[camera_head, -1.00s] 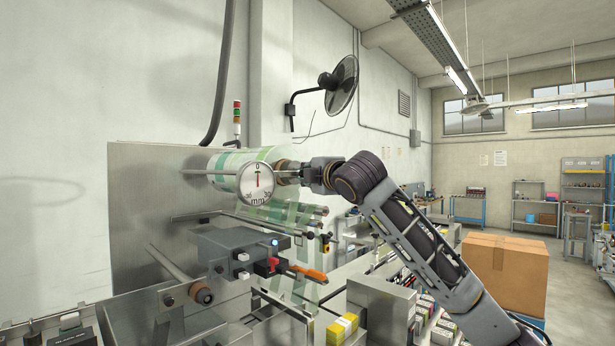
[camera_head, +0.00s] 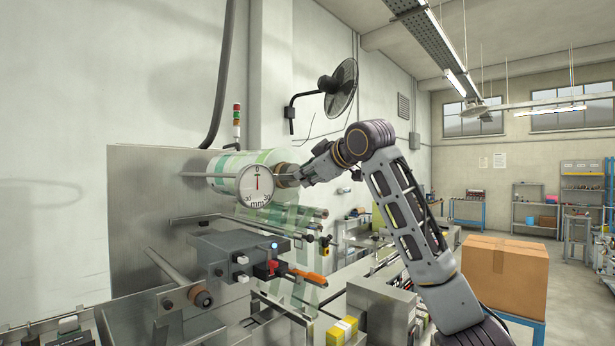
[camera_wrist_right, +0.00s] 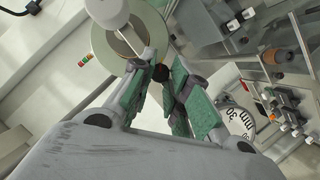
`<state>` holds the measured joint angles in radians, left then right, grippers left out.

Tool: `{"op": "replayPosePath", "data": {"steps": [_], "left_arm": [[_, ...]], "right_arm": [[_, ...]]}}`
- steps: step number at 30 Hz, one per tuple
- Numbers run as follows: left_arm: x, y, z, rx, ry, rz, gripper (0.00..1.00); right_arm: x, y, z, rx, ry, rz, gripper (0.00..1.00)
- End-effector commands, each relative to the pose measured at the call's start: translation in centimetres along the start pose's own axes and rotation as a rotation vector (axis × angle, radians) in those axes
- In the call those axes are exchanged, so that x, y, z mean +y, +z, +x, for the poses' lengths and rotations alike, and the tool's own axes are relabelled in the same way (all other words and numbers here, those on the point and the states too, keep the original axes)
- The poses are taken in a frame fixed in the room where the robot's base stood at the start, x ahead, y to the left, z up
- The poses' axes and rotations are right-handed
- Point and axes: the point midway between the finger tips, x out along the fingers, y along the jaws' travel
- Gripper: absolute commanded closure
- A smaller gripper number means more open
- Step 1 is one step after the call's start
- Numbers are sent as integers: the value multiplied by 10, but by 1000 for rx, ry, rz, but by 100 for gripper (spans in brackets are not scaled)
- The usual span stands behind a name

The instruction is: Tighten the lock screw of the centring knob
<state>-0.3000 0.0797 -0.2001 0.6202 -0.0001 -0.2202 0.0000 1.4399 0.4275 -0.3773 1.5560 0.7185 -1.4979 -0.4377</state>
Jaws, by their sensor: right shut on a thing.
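The film roll (camera_head: 226,165) with green bands sits on its spindle by the metal panel. A brown hub (camera_head: 284,170), which may be the centring knob, is at its right end. My right gripper (camera_head: 297,175) is at this hub, its fingers small and partly hidden. In the right wrist view my right gripper (camera_wrist_right: 160,76) has both fingers closed around a small black screw head (camera_wrist_right: 160,72), which looks like the lock screw, in front of the roll's pale end. The round mm dial (camera_head: 256,186) hangs before the roll, needle near 0. My left gripper is not in view.
A grey box with a red switch (camera_head: 271,270) and an orange handle (camera_head: 308,277) stands below the roll. Steel rods (camera_head: 300,213) stick out under the dial. A cardboard box (camera_head: 505,278) is at the right. A wall fan (camera_head: 340,88) is above.

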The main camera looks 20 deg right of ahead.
Motion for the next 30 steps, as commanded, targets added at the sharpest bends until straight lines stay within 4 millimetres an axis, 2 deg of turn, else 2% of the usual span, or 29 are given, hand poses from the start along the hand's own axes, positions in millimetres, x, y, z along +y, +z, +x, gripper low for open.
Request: {"op": "replayPosePath", "data": {"steps": [12,27,28,30], "left_arm": [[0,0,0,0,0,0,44],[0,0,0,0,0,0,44],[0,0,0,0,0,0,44],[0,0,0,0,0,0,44]], "right_arm": [[0,1,1,-4,-89,206,100],[0,2,2,-5,-99,228,100],[0,2,2,-5,-99,227,80],[0,2,2,-5,-98,227,71]]}}
